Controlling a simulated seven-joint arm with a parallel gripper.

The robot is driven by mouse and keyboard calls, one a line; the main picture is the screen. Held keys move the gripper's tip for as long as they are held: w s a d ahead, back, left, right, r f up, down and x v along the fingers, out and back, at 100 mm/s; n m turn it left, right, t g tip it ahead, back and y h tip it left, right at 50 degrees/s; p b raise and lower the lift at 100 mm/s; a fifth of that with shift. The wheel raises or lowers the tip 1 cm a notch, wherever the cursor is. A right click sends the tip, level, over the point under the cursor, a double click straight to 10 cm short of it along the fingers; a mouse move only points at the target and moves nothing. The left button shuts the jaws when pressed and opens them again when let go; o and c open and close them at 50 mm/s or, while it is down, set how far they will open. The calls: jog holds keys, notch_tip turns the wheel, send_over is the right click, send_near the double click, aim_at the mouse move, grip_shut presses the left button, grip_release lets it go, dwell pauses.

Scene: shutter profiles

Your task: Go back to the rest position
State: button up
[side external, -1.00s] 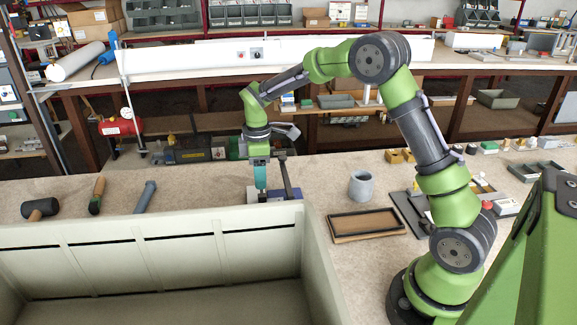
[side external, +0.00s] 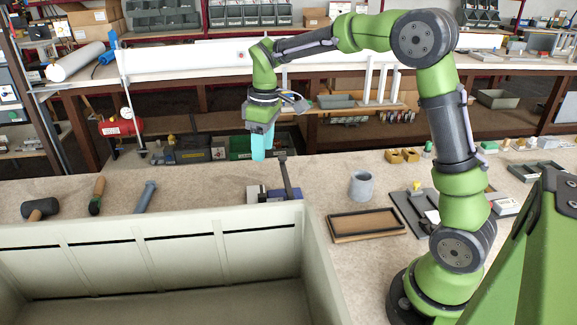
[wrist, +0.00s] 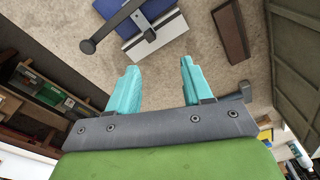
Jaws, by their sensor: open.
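My gripper (side external: 258,148) has teal fingers and hangs in the air above the workbench (side external: 215,185), above and slightly left of a small blue-and-grey device with an upright dark lever (side external: 287,180). In the wrist view my gripper (wrist: 160,82) shows its two fingers spread apart with only bare bench top between them. It holds nothing. The blue-and-white device (wrist: 152,35) with its dark lever lies beyond the fingertips in that view, apart from them.
A large pale bin (side external: 150,240) fills the front left. A mallet (side external: 40,209) and other hand tools lie behind it. A grey cup (side external: 361,186), a wooden tray (side external: 366,224) and a dark plate (side external: 410,208) lie to the right. The space around my gripper is clear.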

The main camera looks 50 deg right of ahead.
jog(key=s+a+r+m+t, duration=0.1)
jog(key=s+a+m+t, duration=0.1)
jog(key=s, duration=0.5)
jog(key=s+a+r+m+t+y, duration=0.1)
jog(key=s+a+r+m+t, duration=0.1)
jog(key=s, duration=0.5)
jog(key=s+a+r+m+t, duration=0.2)
jog(key=s+a+m, duration=0.1)
jog(key=s, duration=0.4)
jog(key=shift+r+m+y, duration=0.15)
jog(key=shift+m+y, duration=0.25)
jog(key=shift+m, duration=0.2)
